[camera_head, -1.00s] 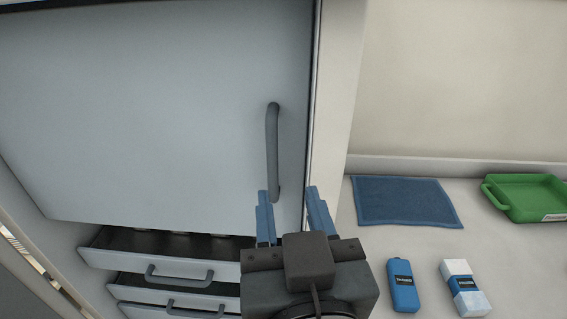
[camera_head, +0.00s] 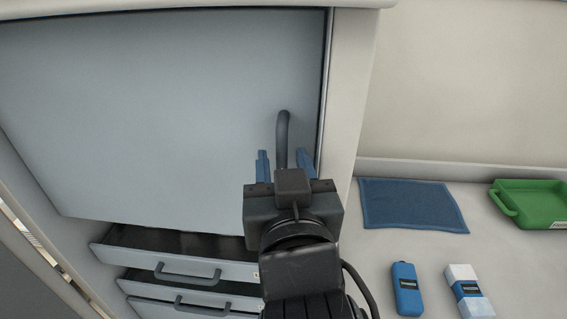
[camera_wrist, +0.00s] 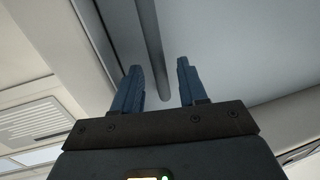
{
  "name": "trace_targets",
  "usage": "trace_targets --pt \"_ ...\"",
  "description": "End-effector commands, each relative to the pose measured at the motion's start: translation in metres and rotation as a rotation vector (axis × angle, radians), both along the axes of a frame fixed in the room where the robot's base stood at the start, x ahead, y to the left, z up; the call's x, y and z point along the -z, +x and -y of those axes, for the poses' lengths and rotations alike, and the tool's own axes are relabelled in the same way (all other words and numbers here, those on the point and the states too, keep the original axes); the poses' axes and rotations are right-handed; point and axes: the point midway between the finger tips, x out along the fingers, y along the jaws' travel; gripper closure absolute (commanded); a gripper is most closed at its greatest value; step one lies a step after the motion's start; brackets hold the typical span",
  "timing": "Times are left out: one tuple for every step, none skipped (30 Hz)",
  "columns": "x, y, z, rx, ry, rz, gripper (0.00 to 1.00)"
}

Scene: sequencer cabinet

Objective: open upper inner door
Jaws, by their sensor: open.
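The upper inner door (camera_head: 160,110) is a flat grey-blue panel that looks closed in the cabinet. Its vertical dark grey bar handle (camera_head: 283,130) is near the door's right edge. My gripper (camera_head: 281,155) is open, with its two blue fingers on either side of the handle's lower part in the head view. In the wrist view the handle (camera_wrist: 150,50) runs down between the fingers (camera_wrist: 158,68), closer to one of them. I cannot tell whether a finger touches it. The handle's lower end is hidden behind my gripper in the head view.
Below the door are drawers with bar handles (camera_head: 188,273); the top one sits slightly out. On the right counter lie a blue mat (camera_head: 412,204), a green tray (camera_head: 535,205), a blue bottle (camera_head: 406,290) and a white-and-blue box (camera_head: 468,290). The cabinet's right post (camera_head: 350,90) stands beside the handle.

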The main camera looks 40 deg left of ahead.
Motion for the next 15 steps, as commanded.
trace_targets --pt "0.0001 -0.0001 0.0001 0.000 0.000 0.000 0.58" --pt "0.0001 -0.0001 0.0001 0.000 0.000 0.000 0.61" --pt "0.0001 -0.0001 0.0002 0.000 0.000 0.000 0.64" --pt "0.0002 -0.0001 0.0002 0.000 0.000 0.000 0.67" --pt "0.0001 -0.0001 0.0002 0.000 0.000 0.000 0.70" --pt "0.0002 -0.0002 0.0003 0.000 0.000 0.000 0.74" --pt "0.0002 -0.0002 0.0003 0.000 0.000 0.000 0.77" --pt "0.0002 -0.0002 0.0003 0.000 0.000 0.000 0.80" --pt "0.0002 -0.0002 0.0003 0.000 0.000 0.000 0.84" --pt "0.0002 -0.0002 0.0003 0.000 0.000 0.000 0.86" --pt "0.0002 -0.0002 0.0003 0.000 0.000 0.000 0.89" --pt "0.0002 -0.0002 0.0003 0.000 0.000 0.000 0.93" --pt "0.0002 -0.0002 0.0003 0.000 0.000 0.000 0.96" --pt "0.0002 -0.0002 0.0003 0.000 0.000 0.000 0.99" --pt "0.0002 -0.0002 0.0003 0.000 -0.001 -0.001 1.00"
